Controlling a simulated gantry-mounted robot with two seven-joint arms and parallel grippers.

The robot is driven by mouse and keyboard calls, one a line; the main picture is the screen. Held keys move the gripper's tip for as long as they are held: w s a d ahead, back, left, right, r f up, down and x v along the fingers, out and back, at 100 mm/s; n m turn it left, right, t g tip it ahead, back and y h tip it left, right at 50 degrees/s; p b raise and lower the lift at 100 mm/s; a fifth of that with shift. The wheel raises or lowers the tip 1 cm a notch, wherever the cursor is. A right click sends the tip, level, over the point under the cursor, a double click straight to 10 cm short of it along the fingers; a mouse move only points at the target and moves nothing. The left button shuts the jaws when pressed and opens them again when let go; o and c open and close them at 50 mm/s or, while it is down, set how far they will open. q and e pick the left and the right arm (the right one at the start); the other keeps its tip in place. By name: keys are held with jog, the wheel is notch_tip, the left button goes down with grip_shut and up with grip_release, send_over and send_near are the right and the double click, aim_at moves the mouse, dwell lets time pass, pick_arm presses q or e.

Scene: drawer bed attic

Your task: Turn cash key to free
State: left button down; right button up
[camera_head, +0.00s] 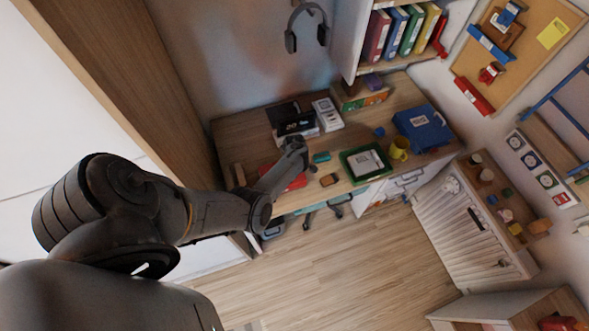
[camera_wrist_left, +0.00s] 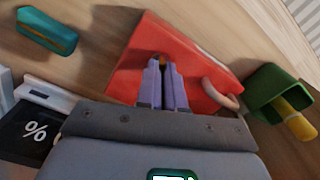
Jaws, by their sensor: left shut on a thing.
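A red cash box (camera_head: 298,181) sits on the desk, partly hidden by my left arm in the head view. In the left wrist view the red box (camera_wrist_left: 137,75) lies under the fingers, with a pale curved handle (camera_wrist_left: 220,93) at its right side. My left gripper (camera_wrist_left: 161,68) is over the box, its two fingers close together. A small brownish-gold piece, seemingly the key (camera_wrist_left: 161,58), shows at the fingertips; it is mostly hidden, so its turn angle cannot be told. In the head view the left hand (camera_head: 293,150) covers the contact. My right gripper is not in view.
A teal item (camera_wrist_left: 46,31) and a dark box with a percent sign (camera_wrist_left: 33,133) lie left of the box. A green cup (camera_wrist_left: 272,90) holding something yellow is at right.

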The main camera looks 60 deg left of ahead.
pick_arm(q)
jog(key=shift+m+p, duration=0.65)
jog(key=shift+m, duration=1.55)
jog(key=c, duration=1.3)
grip_release()
jog(key=shift+o, duration=0.2)
jog(key=shift+r+p, duration=0.3)
jog(key=shift+r, duration=0.25)
notch_tip(320, 180, up, 10)
jog(key=p, duration=0.2)
jog(key=shift+f, duration=0.15)
